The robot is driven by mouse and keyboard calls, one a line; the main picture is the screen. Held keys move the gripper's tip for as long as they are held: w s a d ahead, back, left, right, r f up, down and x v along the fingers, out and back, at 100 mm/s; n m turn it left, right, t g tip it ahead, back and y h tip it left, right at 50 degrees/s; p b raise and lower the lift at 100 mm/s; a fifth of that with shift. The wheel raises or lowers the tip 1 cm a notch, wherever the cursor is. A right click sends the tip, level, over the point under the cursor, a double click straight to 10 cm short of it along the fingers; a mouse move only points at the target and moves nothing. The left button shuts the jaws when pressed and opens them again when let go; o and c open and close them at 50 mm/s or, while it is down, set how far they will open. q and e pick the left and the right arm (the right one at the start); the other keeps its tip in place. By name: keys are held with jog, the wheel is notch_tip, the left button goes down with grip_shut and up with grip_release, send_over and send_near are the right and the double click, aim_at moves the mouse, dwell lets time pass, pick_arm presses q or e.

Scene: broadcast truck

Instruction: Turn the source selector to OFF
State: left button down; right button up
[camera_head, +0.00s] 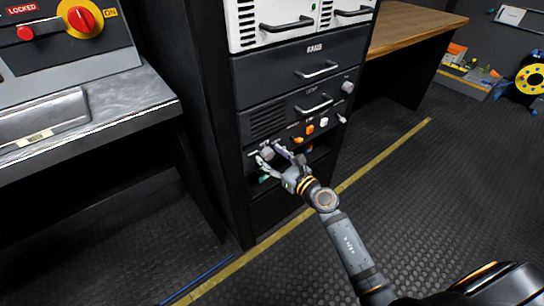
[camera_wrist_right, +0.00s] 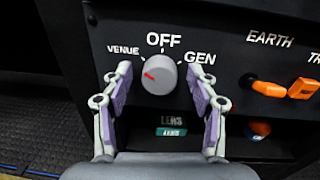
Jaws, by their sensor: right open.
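The source selector is a round grey knob (camera_wrist_right: 159,75) on a black panel, labelled VENUE at left, OFF above and GEN at right. Its red pointer line sits left of centre and slants up-left, toward the VENUE side. My right gripper (camera_wrist_right: 165,108) is open, with one finger to the left of the knob and one to the right. Both fingers look apart from it. In the head view the right gripper (camera_head: 277,158) reaches the lower part of the rack, and the knob (camera_head: 266,153) shows small between its fingers. My left gripper is out of view.
Right of the knob are an EARTH label and orange connectors (camera_wrist_right: 268,88). A green label (camera_wrist_right: 171,131) lies below the knob. In the head view, a console with a red and yellow switch (camera_head: 80,18) stands at left. The floor (camera_head: 420,190) at right is open.

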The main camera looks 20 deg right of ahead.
jog(key=c, duration=1.2)
jog(key=shift+o, duration=0.2)
